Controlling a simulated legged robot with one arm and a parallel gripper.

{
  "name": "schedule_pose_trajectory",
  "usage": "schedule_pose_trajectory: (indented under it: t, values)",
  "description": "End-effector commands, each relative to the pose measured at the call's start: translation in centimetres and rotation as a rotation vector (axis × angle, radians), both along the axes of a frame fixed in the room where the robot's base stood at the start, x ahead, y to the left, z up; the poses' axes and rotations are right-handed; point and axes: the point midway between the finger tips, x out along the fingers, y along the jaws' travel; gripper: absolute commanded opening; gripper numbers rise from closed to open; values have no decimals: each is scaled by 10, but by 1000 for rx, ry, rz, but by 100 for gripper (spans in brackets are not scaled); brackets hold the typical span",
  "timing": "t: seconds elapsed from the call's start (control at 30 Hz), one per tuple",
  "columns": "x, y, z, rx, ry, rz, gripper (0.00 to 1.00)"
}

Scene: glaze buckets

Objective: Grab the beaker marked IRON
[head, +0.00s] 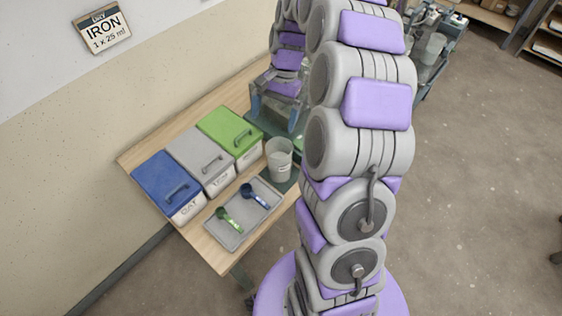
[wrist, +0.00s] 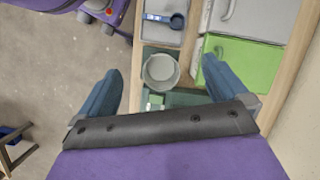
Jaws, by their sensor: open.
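A clear grey beaker (head: 279,162) stands upright at the right edge of the table, beside the green-lidded bin. It also shows in the wrist view (wrist: 160,72), seen from above and between the two blue fingers. I cannot read any marking on it. My gripper (head: 275,111) is open, with nothing seen between its fingers. In the head view it is just behind the beaker. A wall sign (head: 102,29) reads IRON 1 x 25 ml.
Blue-lidded (head: 166,184), grey-lidded (head: 200,157) and green-lidded (head: 230,132) bins stand in a row on the wooden table (head: 150,152). A grey tray (head: 233,241) in front holds a green scoop (head: 229,219) and a blue scoop (head: 254,195). Dark green mats lie near the beaker.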

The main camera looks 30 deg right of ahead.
Motion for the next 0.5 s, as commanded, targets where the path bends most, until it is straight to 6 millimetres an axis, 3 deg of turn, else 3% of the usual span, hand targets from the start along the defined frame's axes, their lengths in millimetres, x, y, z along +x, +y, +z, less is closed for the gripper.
schedule_pose_trajectory:
  t: [0.1,0.23,0.4,0.5]
  values:
    - [19,-33,-22,5,33,-120,100]
    - [29,-64,-41,8,60,-214,100]
    - [34,-83,-55,8,79,-277,100]
    - [34,-82,-64,8,81,-285,100]
